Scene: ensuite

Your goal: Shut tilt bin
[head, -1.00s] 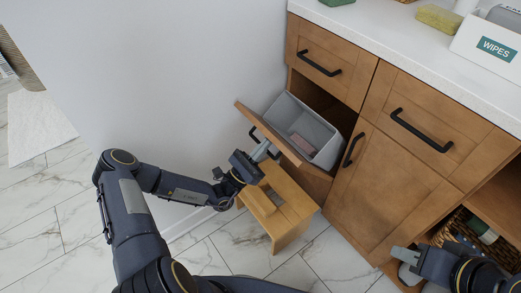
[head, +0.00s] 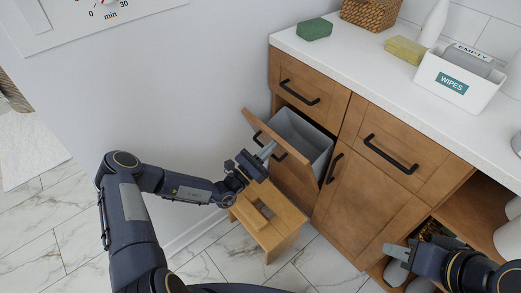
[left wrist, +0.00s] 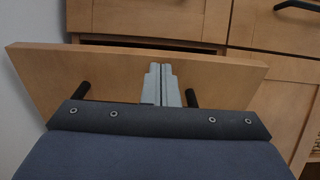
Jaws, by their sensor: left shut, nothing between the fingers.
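The tilt bin's wooden front (head: 275,141) leans outward from the cabinet, with its grey inner bin (head: 309,138) showing behind it. My left gripper (head: 266,152) is at the outer face of this front, by its black handle; the fingers are together with nothing between them. In the left wrist view the closed fingers (left wrist: 165,84) point at the front panel (left wrist: 221,77), between the two ends of the black handle (left wrist: 194,98). Whether the tips touch the panel I cannot tell. My right gripper (head: 397,262) is at the lower right by the open shelf; its jaws are unclear.
A wooden step stool (head: 270,226) stands on the floor below the bin. The counter (head: 365,62) above holds a wipes box (head: 458,84), a green sponge (head: 314,29) and a wicker basket (head: 370,12). Drawers and a cabinet door (head: 364,205) are shut.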

